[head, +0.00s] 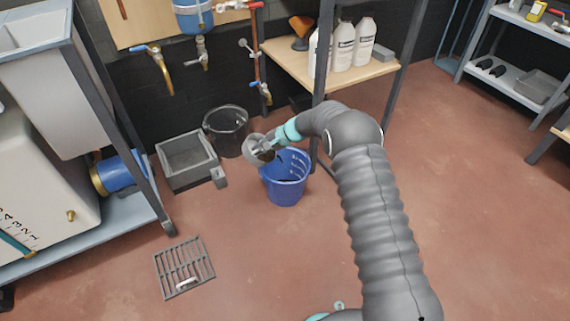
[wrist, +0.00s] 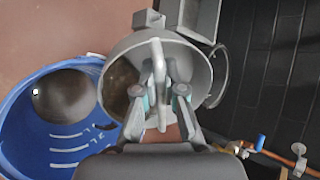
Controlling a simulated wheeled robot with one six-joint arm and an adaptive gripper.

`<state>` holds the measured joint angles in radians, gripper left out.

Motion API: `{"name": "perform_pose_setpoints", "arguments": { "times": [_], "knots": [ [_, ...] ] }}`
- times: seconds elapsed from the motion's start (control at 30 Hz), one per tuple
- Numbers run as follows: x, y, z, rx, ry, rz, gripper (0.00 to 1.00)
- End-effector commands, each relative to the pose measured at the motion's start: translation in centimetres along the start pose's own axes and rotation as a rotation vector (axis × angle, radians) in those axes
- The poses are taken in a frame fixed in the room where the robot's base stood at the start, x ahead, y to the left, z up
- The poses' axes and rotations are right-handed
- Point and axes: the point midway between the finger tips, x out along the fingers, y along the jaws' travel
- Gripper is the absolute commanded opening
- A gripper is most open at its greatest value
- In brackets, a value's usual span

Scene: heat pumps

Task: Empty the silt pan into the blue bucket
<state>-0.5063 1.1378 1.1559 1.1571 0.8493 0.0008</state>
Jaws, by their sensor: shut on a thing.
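The silt pan (head: 253,151) is a round grey pan, and in the wrist view (wrist: 205,60) its open mouth faces the camera with a bar handle across it. My gripper (head: 275,139) is shut on that handle; its two fingers (wrist: 163,93) show on either side of the bar. Brown silt shows inside the pan at the left. The blue bucket (head: 287,190) stands upright on the floor, just right of and below the pan in the head view. In the wrist view the bucket (wrist: 35,130) is at the left, with dark, shiny contents. The pan's exact tilt is unclear.
A grey open trough (head: 187,163) and a black bucket (head: 225,130) stand behind at the left. A slotted grate (head: 184,268) lies on the floor. A wooden shelf (head: 290,62) with white bottles is behind the bucket.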

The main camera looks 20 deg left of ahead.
Motion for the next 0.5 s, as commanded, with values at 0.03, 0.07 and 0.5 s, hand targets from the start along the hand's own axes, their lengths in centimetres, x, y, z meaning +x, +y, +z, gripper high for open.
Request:
{"name": "perform_pose_setpoints", "arguments": {
  "times": [0.03,0.07,0.5],
  "knots": [
    [-0.14,0.0,-0.06,0.0,-0.002,-0.005,0.0],
    [-0.17,0.0,-0.04,0.0,-0.004,-0.007,0.0],
    [-0.36,-0.11,-0.06,0.004,-0.023,-0.045,0.0]
  ]
}}
